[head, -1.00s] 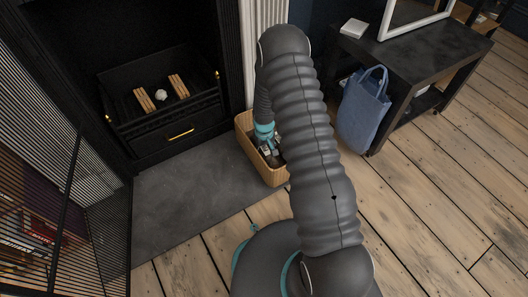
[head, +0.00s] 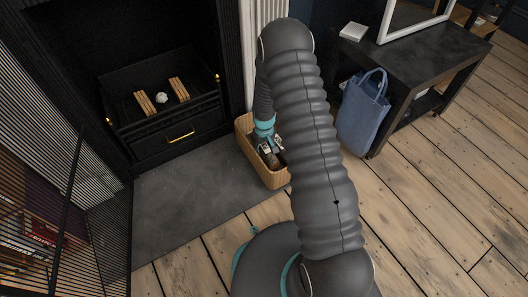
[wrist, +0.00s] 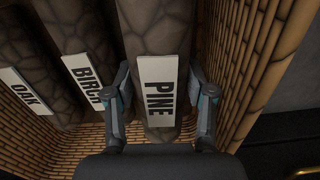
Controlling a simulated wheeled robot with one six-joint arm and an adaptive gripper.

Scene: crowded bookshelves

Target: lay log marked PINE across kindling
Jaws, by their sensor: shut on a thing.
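The log marked PINE (wrist: 152,50) stands at the right of a row of logs in the wicker basket (head: 277,179), its white label facing the wrist camera. My gripper (wrist: 160,102) is shut on the PINE log, one finger on each side of it. In the head view my gripper (head: 270,149) is down inside the basket, and my arm hides part of the basket. The kindling (head: 146,102) shows in the head view as two small bundles of sticks in the black fireplace grate, with a pale crumpled lump (head: 162,98) between them.
Logs marked BIRCH (wrist: 83,65) and OAK (wrist: 20,90) are to the left in the basket. A mesh screen (head: 75,190) stands at left. A dark table (head: 425,50) with a blue bag (head: 362,110) is at right.

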